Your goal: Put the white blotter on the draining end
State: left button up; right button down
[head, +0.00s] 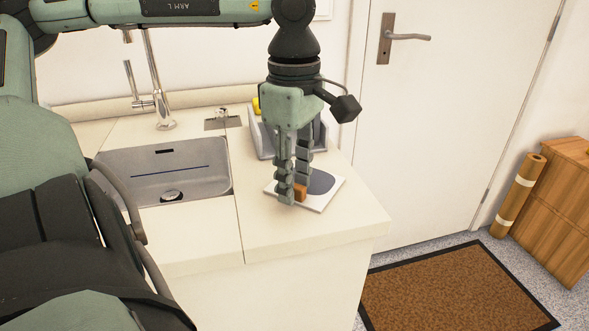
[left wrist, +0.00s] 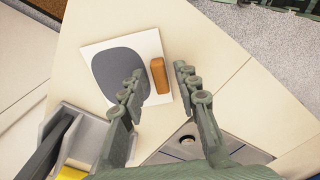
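A flat white square (head: 318,203), which looks like the white blotter, lies on the right end of the counter (head: 290,232). It also shows in the left wrist view (left wrist: 136,43). It bears a dark grey rounded patch (left wrist: 117,75) and an orange-brown block (left wrist: 159,75) near one edge. My left gripper (head: 293,192) points down over the square. In the left wrist view its fingers (left wrist: 158,82) are apart, with the block lying between their lines; I cannot tell whether they touch it. Part of the square is hidden behind the fingers. My right gripper is not in view.
A steel sink (head: 170,172) with a tap (head: 158,90) is left of the square. A grey holder (head: 262,135) with something yellow stands close behind the gripper. A door (head: 450,110) is behind the counter. A brown mat (head: 455,290) lies on the floor.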

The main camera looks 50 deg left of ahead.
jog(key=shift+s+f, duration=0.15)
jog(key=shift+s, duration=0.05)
pick_arm(q)
jog(key=shift+r, duration=0.15)
jog(key=shift+r, duration=0.35)
notch_tip(320, 180, up, 11)
jog(key=shift+r+p, duration=0.15)
jog(key=shift+p, duration=0.2)
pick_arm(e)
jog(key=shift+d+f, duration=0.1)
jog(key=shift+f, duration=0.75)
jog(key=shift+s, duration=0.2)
